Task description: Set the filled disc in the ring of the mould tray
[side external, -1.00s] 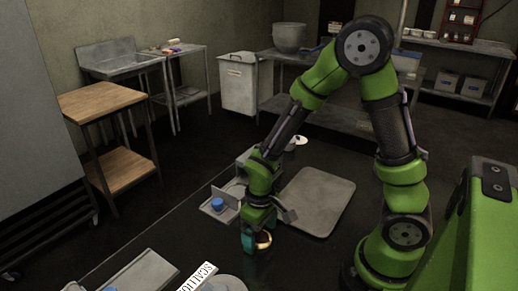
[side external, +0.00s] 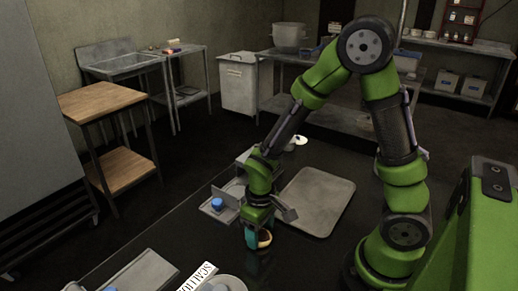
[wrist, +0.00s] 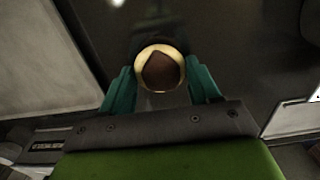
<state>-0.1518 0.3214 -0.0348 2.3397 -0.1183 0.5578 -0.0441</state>
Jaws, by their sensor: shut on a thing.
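My gripper (side external: 256,238) has teal fingers shut on the filled disc (side external: 265,239), low over the dark table. In the wrist view, the disc (wrist: 160,68) sits between the two fingertips (wrist: 161,84); it has a pale golden rim and a brown filling. In the side view it is tilted, with its face turned to the right. A flat grey tray (side external: 318,200) lies right of and behind my gripper. I cannot tell which tray is the mould tray, and no ring shows clearly.
A small metal tray with a blue piece (side external: 217,204) stands left of my gripper. Another metal tray (side external: 146,272), a white lettered label (side external: 198,278) and a round pale dish (side external: 226,284) lie at the front. Dark table below my gripper looks clear.

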